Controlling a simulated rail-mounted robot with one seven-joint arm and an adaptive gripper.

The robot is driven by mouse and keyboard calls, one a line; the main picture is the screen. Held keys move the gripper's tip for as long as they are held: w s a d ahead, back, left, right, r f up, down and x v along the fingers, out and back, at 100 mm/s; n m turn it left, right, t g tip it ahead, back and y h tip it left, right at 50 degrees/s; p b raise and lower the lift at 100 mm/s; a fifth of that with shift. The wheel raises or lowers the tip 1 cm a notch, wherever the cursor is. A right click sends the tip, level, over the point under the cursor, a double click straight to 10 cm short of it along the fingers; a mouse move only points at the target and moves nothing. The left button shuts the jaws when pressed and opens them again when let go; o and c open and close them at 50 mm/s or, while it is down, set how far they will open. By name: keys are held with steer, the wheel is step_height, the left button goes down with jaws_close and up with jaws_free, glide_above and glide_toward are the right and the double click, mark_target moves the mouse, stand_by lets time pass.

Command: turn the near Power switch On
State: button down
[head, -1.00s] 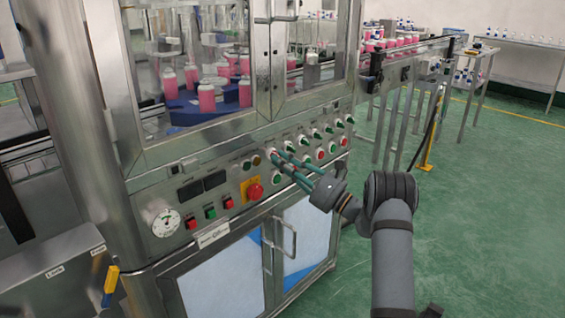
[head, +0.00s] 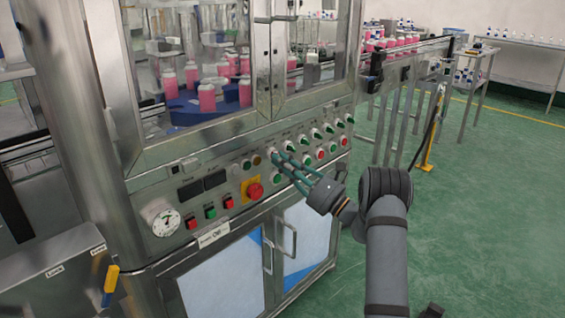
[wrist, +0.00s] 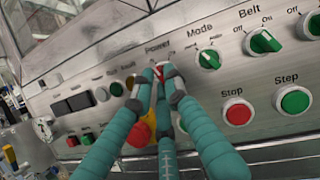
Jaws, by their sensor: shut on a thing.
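The near Power switch is a red knob with a pale rim (wrist: 159,70) under the "Power" label in the wrist view. In the head view its red and white edge (head: 271,153) shows at the left end of the upper switch row. My gripper (wrist: 160,85) has green fingers with grey tips. They are closed around the knob and hide much of it, so I cannot read its On or Off position. In the head view my gripper (head: 279,159) reaches the panel from the lower right.
To the right of the switch are the green Mode knob (wrist: 209,59) and Belt knob (wrist: 264,41). Below are the red Stop button (wrist: 238,113) and green Step button (wrist: 295,101). A red emergency button (head: 255,191) on a yellow plate is at lower left. Open floor lies right.

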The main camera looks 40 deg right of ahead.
steer(key=shift+a+r+m+h+p, duration=0.1)
steer(key=shift+m+h+p, duration=0.85)
steer(key=shift+m, duration=1.5)
steer(key=shift+a+m+h+p, duration=0.15)
steer(key=shift+m+h+p, duration=0.25)
steer(key=shift+m+h, duration=1.6)
steer(key=shift+a+r+m+h+p, duration=0.1)
steer(key=shift+m+h+p, duration=0.65)
steer(key=shift+m, duration=2.1)
steer(key=shift+f, duration=0.1)
steer(key=c, duration=1.7)
jaws_free()
steer(key=shift+c, duration=0.2)
steer(key=v, duration=1.2)
steer(key=shift+f, duration=0.1)
